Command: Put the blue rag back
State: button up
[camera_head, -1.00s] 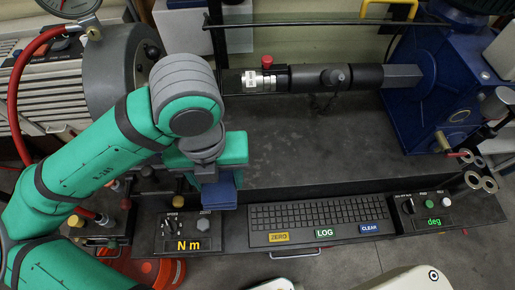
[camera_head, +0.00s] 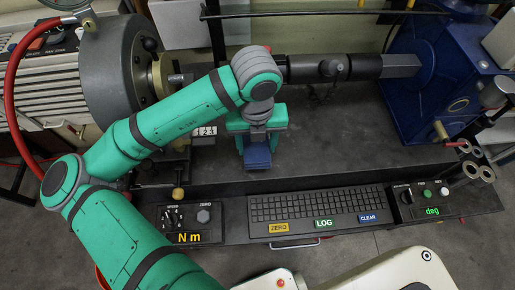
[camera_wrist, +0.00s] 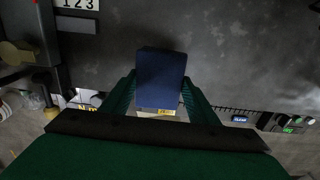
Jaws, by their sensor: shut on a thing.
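The blue rag (camera_head: 257,156) shows as a small dark blue block in the head view. My gripper (camera_head: 257,138) is shut on it, with a green finger on each side. In the wrist view the rag (camera_wrist: 160,76) stands out beyond the fingertips, between my two green fingers (camera_wrist: 160,98). The rag is over the left part of the dark bench top (camera_head: 340,145), behind the keyboard. I cannot tell how high it is above the surface.
A keyboard panel (camera_head: 317,207) lies along the front, with an N m panel (camera_head: 188,225) at its left and a deg panel (camera_head: 430,200) at its right. A dark shaft (camera_head: 355,68) runs to a blue machine (camera_head: 425,85). The middle bench top is clear.

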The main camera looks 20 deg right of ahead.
aim_at(258, 150)
jog(key=shift+w+d+f, duration=0.1)
jog(key=shift+w+f, duration=0.05)
jog(key=shift+f, duration=0.8)
jog(key=shift+w+d+f, duration=0.1)
jog(key=shift+f, duration=0.8)
jog(key=shift+f, duration=0.2)
jog(key=o, duration=0.9)
jog(key=shift+o, duration=0.2)
notch_tip(258, 150, up, 12)
jog(key=shift+r, duration=0.2)
